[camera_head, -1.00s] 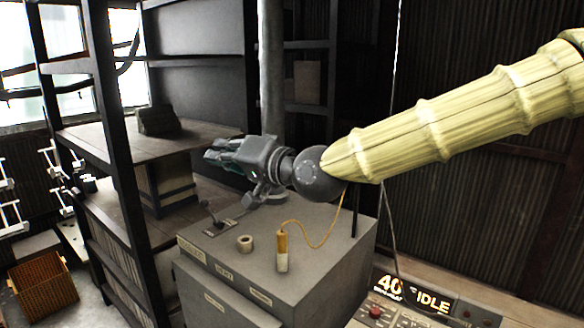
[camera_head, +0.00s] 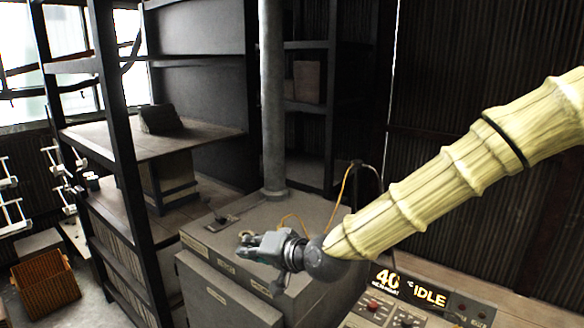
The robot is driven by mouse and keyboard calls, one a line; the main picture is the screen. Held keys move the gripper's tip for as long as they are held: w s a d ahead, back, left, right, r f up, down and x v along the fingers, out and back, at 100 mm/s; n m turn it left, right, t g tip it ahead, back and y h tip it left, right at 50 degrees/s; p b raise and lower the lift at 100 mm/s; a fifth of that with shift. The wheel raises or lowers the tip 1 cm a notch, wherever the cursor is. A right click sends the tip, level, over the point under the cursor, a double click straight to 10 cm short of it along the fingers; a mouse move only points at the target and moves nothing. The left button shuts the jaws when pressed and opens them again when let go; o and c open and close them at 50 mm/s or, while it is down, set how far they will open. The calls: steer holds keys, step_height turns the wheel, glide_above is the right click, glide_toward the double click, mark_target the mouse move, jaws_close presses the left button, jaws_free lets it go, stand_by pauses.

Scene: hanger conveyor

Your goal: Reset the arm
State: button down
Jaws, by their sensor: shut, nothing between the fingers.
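My gripper (camera_head: 245,248) is at the end of my yellow-sleeved arm, in the middle of the head view. It is shut with nothing in it. It hovers over the front part of the grey cabinet top (camera_head: 308,207) and points to the left. It hides part of the top, including most of what lies there. A ring-shaped roll (camera_head: 246,236) shows just behind the fingers. A yellow cord (camera_head: 290,218) runs behind the wrist.
A control panel (camera_head: 375,307) with a display reading "40" and "IDLE" is at the lower right. Dark shelving (camera_head: 115,130) stands to the left. An orange crate (camera_head: 45,284) is on the floor. White hangers (camera_head: 12,200) hang at far left.

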steer(key=s+d+f+g+h, duration=0.15)
steer(key=s+d+f, duration=0.35)
steer(key=f, duration=0.6)
steer(key=s+d+f+g+h, duration=0.15)
steer(key=s+d+f, duration=0.25)
steer(key=f, duration=0.8)
steer(key=s+d+f+g+h, duration=0.15)
steer(key=s+d+f, duration=0.35)
steer(key=f, duration=0.6)
steer(key=s+d+f+g+h, duration=0.2)
steer(key=s+d+f+h, duration=0.1)
steer(key=s+d+f, duration=0.75)
steer(key=s+d+f+g+h, duration=0.3)
steer(key=s+d+f, duration=0.4)
steer(key=s, duration=0.7)
step_height(320, 180, down, 20)
steer(key=b, duration=2.2)
steer(key=shift+d+n, duration=0.4)
steer(key=shift+d, duration=0.05)
steer(key=shift+w+a+t, duration=0.1)
steer(key=shift+w+t, duration=0.05)
steer(key=shift+t, duration=0.1)
